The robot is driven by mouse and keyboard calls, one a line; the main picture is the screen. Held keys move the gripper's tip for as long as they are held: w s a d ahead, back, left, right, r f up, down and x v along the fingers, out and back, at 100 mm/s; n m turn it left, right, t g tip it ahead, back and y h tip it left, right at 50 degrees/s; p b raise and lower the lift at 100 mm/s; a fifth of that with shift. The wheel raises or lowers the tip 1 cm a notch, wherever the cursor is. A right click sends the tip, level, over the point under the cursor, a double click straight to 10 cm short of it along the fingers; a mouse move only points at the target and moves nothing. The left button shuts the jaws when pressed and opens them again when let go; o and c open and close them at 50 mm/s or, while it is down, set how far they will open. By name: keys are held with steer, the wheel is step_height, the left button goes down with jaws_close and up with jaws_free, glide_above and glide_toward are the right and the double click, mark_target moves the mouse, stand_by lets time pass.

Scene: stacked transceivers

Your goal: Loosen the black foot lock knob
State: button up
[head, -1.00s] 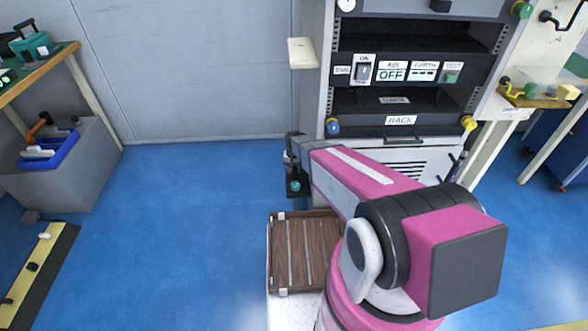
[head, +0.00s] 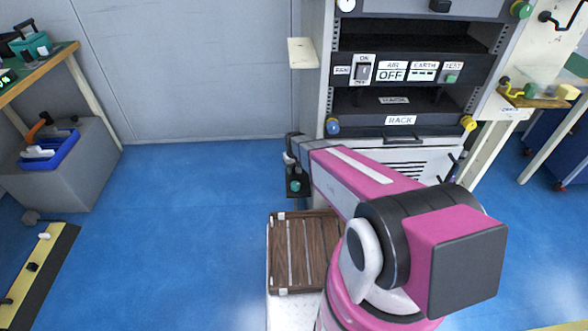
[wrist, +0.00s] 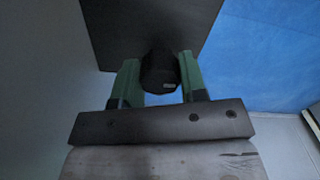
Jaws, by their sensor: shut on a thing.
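The black foot lock knob (wrist: 158,75) is a dark round piece in the middle of the wrist view, in front of a large dark panel. My gripper (wrist: 159,66) has its two green fingers on either side of the knob and is shut on it. In the head view, the dark end of my arm reaches down beside the lower left corner of the rack cabinet (head: 397,143). The knob and the fingertips cannot be made out there.
A wooden slatted platform (head: 282,251) lies by my base. A grey box (head: 85,165) with a blue tray (head: 66,150) stands at the left, under a bench (head: 62,58). The blue floor (head: 180,230) between is clear. A table (head: 540,101) stands at the right.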

steer(key=shift+f, duration=0.1)
steer(key=o, duration=0.9)
steer(key=shift+o, duration=0.2)
step_height(320, 180, up, 11)
steer(key=shift+s+f, duration=0.1)
